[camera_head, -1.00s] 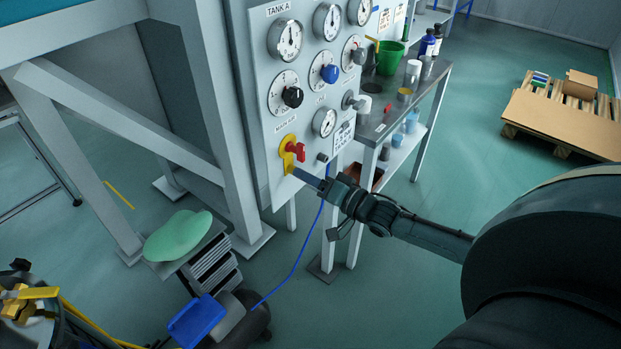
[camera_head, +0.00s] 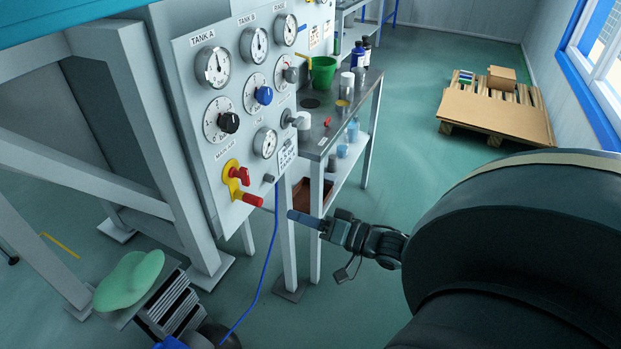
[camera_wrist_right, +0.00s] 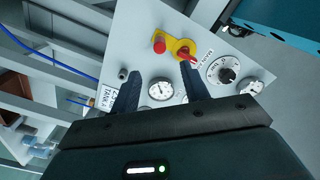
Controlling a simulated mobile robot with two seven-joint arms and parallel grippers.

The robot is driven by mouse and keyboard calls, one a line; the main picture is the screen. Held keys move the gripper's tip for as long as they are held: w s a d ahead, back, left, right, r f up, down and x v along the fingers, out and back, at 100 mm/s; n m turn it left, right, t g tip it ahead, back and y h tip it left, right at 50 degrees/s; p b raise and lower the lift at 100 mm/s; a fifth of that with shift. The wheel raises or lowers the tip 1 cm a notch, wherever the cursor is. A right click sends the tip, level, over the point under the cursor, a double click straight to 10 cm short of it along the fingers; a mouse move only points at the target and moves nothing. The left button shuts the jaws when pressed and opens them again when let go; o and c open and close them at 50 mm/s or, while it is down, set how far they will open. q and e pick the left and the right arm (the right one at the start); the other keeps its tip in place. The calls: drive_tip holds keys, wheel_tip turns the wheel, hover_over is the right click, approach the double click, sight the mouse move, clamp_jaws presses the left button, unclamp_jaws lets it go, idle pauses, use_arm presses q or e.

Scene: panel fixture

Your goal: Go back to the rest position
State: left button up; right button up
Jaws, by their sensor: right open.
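My right gripper (camera_head: 300,217) is out in front of the gauge panel (camera_head: 196,150), to the right of the panel's lower edge in the head view. It is clear of the panel and holds nothing. In the right wrist view its two fingers (camera_wrist_right: 160,80) stand apart with the panel beyond them. A yellow valve plate with a red knob (camera_head: 240,174) sits low on the panel, and a red-ended handle (camera_head: 252,200) sticks out below it. They also show in the wrist view, as the red handle end (camera_wrist_right: 159,43) and the yellow plate (camera_wrist_right: 180,46). My left gripper is out of view.
A metal side table (camera_head: 345,112) with a green cup (camera_head: 323,72) and bottles stands right of the panel. A blue hose (camera_head: 268,255) hangs near the gripper. A step stool with a green cloth (camera_head: 130,278) is at lower left. A pallet (camera_head: 490,118) lies at back right.

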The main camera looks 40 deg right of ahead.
drive_tip(key=shift+s+d, duration=0.25)
drive_tip(key=shift+s, duration=0.4)
drive_tip(key=s+a+f+n+g+h, duration=0.2)
drive_tip(key=s+a+f+g, duration=0.1)
drive_tip(key=a, duration=0.3)
drive_tip(key=s+a+f+n+g+h, duration=0.1)
drive_tip(key=s+a+f+n+g, duration=0.15)
drive_tip(key=a, duration=0.25)
drive_tip(key=s+a+r+n+g+h, duration=0.2)
drive_tip(key=s+n+g+h, duration=0.15)
drive_tip(key=s+g, duration=0.55)
drive_tip(key=w+a+f+t+y, duration=0.3)
drive_tip(key=w+a+f+t, duration=0.1)
drive_tip(key=a+f+t, duration=0.2)
drive_tip(key=shift+a+n+t+p, duration=0.3)
drive_tip(key=shift+a+t+p, duration=0.15)
drive_tip(key=shift+t, duration=0.8)
